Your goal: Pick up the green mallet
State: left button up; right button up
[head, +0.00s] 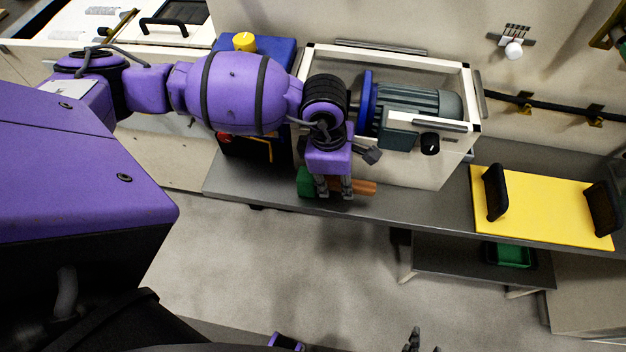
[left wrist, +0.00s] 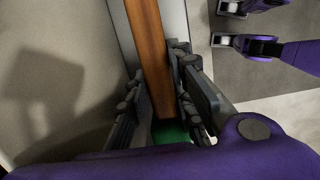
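The green mallet lies on the grey bench in the head view. Its green head (head: 305,181) shows left of my left gripper and the end of its brown handle (head: 366,188) shows to the right. My left gripper (head: 334,190) reaches down over the handle. In the left wrist view the wooden handle (left wrist: 150,45) runs between the fingers of my left gripper (left wrist: 157,75), one on each side and close to it. Whether both press on it I cannot tell. Part of the green head (left wrist: 170,131) shows below. My right gripper (head: 424,342) shows only its fingertips, apart, at the bottom edge.
A framed housing with a grey motor (head: 425,103) and blue flange (head: 365,100) stands right behind my left gripper. A yellow plate with black handles (head: 545,208) lies on the bench to the right. A green bin (head: 510,255) sits below. Floor in front is clear.

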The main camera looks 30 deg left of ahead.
pick_arm(q)
grip_shut()
jog(key=shift+r, duration=0.15)
jog(key=shift+r, duration=0.55)
jog(key=s+d+r, duration=0.7)
jog(key=s+r, duration=0.4)
jog(key=shift+s+d+r, duration=0.3)
jog(key=shift+s+r, duration=0.1)
